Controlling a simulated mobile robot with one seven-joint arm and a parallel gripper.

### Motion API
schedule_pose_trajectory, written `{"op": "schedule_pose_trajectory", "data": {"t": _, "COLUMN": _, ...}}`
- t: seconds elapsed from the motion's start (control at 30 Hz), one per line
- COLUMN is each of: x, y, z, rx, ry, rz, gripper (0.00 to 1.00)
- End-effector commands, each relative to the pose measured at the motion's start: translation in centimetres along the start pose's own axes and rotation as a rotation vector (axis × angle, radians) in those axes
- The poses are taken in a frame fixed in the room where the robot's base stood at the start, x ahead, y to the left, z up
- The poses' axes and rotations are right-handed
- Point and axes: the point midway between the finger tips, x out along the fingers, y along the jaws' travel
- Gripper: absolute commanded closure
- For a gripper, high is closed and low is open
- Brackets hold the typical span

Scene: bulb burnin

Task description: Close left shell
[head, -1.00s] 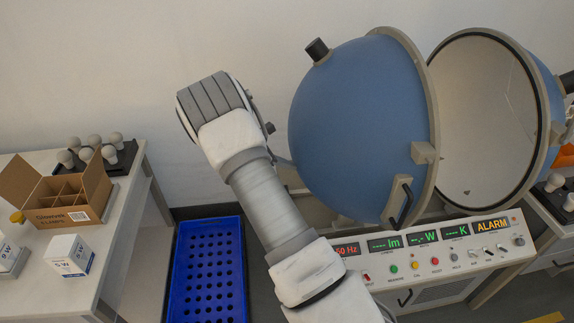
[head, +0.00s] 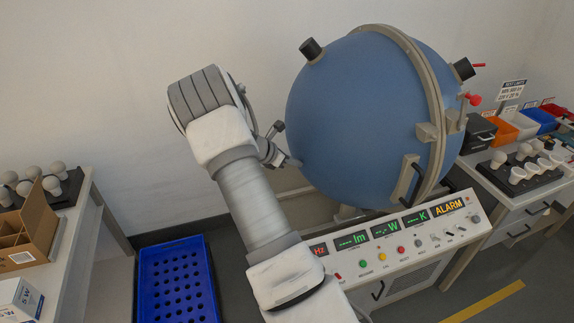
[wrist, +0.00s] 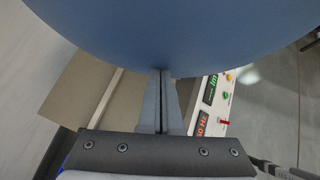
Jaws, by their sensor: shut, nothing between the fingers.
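The left shell (head: 350,115) is the large blue half-sphere with a dark knob on top and a black handle on its rim. Its rim lies along the rim of the right shell (head: 445,85), and no white inside shows between them. Whether a latch holds them cannot be told. My gripper (head: 294,163) is shut and empty at the lower left side of the left shell. In the wrist view the fingertips (wrist: 162,73) reach the shell's blue surface (wrist: 170,35) and appear to touch it.
A control panel (head: 400,235) with displays, including ALARM, stands below the sphere. A blue perforated crate (head: 140,270) is on the floor at left. Bulbs and a cardboard box (head: 40,225) are on the left table. Bins and a bulb tray (head: 520,180) are on the right bench.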

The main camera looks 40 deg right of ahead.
Motion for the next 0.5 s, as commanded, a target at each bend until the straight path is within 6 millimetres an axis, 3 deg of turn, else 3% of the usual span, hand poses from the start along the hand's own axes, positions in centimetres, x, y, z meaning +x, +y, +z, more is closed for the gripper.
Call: {"op": "schedule_pose_trajectory", "data": {"t": 0.5, "x": 0.14, "y": -0.23, "z": 0.19, "rx": 0.004, "ry": -0.009, "rz": -0.008, "gripper": 1.0}}
